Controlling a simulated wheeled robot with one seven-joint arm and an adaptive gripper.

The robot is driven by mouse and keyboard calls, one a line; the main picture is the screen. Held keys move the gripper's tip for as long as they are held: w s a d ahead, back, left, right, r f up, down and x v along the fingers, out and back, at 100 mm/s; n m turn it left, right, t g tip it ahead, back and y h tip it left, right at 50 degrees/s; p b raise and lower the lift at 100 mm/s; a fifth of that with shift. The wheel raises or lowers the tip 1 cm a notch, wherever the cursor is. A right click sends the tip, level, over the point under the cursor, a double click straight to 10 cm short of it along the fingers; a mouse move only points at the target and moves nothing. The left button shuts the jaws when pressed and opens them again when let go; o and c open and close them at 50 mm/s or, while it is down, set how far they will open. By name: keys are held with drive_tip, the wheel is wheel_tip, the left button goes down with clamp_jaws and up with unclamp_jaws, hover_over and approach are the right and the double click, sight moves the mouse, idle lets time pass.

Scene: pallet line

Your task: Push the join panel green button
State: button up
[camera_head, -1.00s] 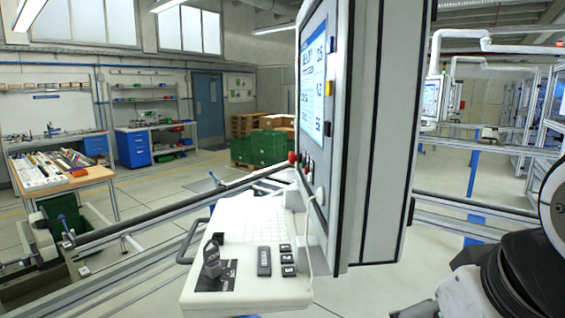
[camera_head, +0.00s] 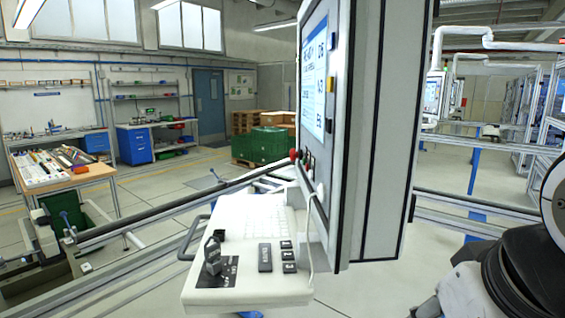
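A grey control panel cabinet (camera_head: 372,150) with a lit screen (camera_head: 314,75) stands in the middle, seen from its right side at a steep angle. A red button (camera_head: 293,154) sticks out low on its front face, with small dark controls (camera_head: 307,160) beside it. I cannot make out a green button at this angle. A white console shelf (camera_head: 240,298) with a keyboard (camera_head: 252,222), a dark switch (camera_head: 213,255) and several dark labelled keys (camera_head: 287,256) juts out below. My gripper is not in view; only part of my arm shows at the lower right.
Metal rails (camera_head: 150,213) run across behind the console. A workbench (camera_head: 66,178) with parts stands at the left, and green crates (camera_head: 258,147) stand at the back. Another panel (camera_head: 435,95) and frames are at the right. Open floor lies between the bench and crates.

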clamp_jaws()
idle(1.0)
